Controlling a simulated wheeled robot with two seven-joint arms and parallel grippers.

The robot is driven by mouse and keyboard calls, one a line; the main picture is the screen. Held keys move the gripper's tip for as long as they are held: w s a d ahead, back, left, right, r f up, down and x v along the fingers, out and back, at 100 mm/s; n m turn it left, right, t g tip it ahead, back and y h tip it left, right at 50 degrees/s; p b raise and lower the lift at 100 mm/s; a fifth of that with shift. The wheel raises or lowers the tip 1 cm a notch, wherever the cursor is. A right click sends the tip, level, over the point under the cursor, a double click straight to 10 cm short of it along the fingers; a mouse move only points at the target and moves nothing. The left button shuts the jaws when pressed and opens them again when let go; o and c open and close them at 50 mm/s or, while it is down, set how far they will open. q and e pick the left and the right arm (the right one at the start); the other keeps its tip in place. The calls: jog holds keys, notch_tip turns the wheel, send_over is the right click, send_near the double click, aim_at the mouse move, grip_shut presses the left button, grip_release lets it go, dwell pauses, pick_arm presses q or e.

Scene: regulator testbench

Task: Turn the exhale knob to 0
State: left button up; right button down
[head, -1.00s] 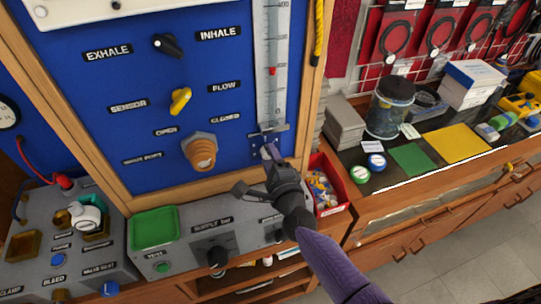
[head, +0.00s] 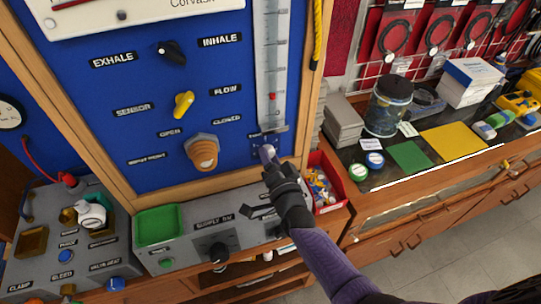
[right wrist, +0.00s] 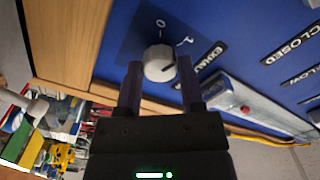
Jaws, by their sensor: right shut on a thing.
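The exhale knob (right wrist: 159,63) is a pale round knob on the blue panel, seen in the right wrist view. A "0" and a "1" are printed above it, and a label starting "EXHA" lies to its right. A dark mark on the knob sits at its right side, away from the "0". My right gripper (right wrist: 160,85) is shut on the knob, one finger on each side. My left gripper is out of view.
The panel also has a black knob (head: 171,49) between "EXHALE" and "INHALE", a yellow knob (head: 183,104) and an orange-brown knob (head: 203,152). A grey supply box (head: 190,215) stands below. A red bin (head: 326,185) and a jar (head: 388,105) are to the right.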

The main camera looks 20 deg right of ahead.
jog(key=shift+f+n+p, duration=0.15)
jog(key=shift+n+p, duration=0.5)
jog(key=shift+n, duration=4.15)
jog(key=shift+c, duration=1.1)
grip_release()
jog(key=s+p, duration=0.1)
jog(key=s, duration=0.9)
jog(key=shift+d, duration=0.2)
